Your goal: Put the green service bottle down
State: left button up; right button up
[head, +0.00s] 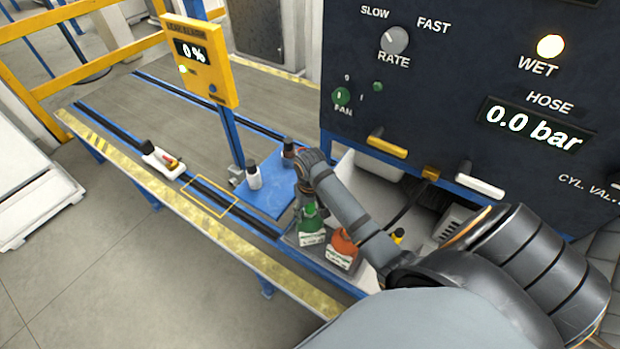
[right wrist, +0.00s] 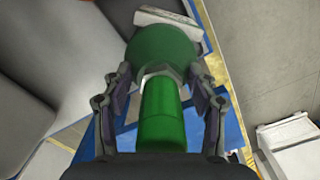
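The green service bottle (head: 312,228) has a white label and is near the front edge of the bench, beside an orange bottle (head: 343,247). My right gripper (head: 306,200) reaches down over its top. In the right wrist view, the green bottle (right wrist: 160,115) lies between the two fingers (right wrist: 160,85), with its narrow neck towards the camera and its wider body beyond. My left gripper is not in view.
A yellow-outlined area (head: 210,197) of the bench is empty. A yellow display post (head: 200,60) rises beyond, and the dark control panel (head: 450,120) stands to the right.

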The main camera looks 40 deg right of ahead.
jog(key=shift+o, duration=0.4)
jog(key=shift+r, duration=0.35)
notch_tip(320, 180, up, 5)
jog(key=shift+r+b, duration=0.2)
jog(key=shift+b, duration=0.35)
notch_tip(320, 180, up, 6)
jog(key=p, duration=0.5)
jog(key=shift+s+r+p, duration=0.1)
jog(key=shift+r+p, duration=0.15)
jog(key=shift+p, duration=0.05)
jog(key=shift+f, duration=0.15)
